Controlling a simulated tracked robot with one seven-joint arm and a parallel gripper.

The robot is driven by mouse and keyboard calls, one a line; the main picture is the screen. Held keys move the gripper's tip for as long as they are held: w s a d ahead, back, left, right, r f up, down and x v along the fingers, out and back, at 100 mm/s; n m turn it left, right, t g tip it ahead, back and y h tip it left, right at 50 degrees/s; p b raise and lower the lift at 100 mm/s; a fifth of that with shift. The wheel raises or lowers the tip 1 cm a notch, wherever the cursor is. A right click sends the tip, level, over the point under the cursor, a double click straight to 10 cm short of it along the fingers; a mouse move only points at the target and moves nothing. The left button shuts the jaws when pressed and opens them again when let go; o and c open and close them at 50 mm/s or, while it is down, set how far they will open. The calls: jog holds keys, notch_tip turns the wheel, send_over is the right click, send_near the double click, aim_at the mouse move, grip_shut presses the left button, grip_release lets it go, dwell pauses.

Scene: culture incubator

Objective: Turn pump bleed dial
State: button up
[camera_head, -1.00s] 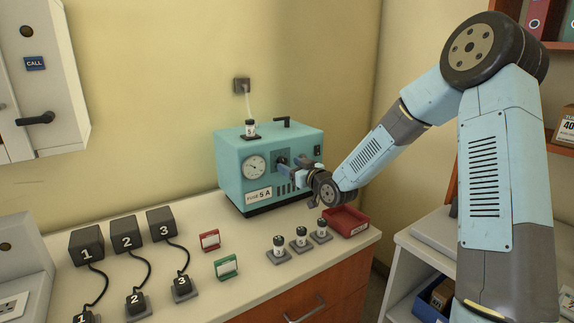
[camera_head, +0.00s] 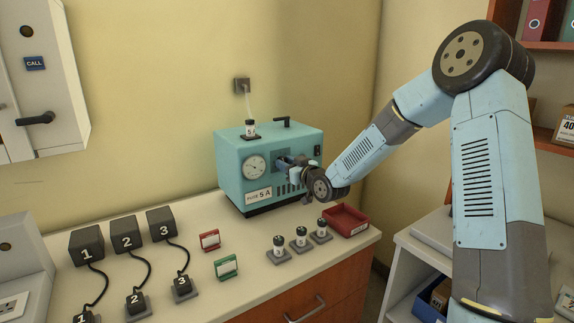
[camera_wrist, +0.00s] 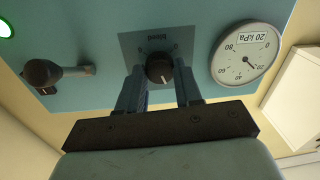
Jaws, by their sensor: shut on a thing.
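The teal pump (camera_head: 234,187) stands on the counter against the back wall, with a plate reading "5 A" on its front. In the wrist view its bleed dial (camera_wrist: 159,68) is a dark round knob with a white line mark, on a grey plate labelled "bleed". My gripper (camera_wrist: 160,78) is shut on the dial, one finger at each side. The pressure gauge (camera_wrist: 246,54) beside it is labelled "20 kPa", and its needle shows. In the head view my gripper (camera_head: 288,162) reaches the pump's front and hides the dial.
A dark lever or valve (camera_wrist: 42,73) sticks out beside the dial, and a green light (camera_wrist: 5,28) is lit. Three capped vials (camera_head: 301,238) and a red tray (camera_head: 345,220) stand in front of the pump. Black numbered boxes (camera_head: 125,235) with cables stand at left.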

jog(key=c, duration=0.3)
jog(key=shift+d+m, duration=0.1)
jog(key=shift+m, duration=1.8)
jog(key=o, duration=1)
jog(key=v, duration=1.3)
jog(key=shift+s+d+f, duration=0.2)
jog(key=shift+s+d, duration=0.05)
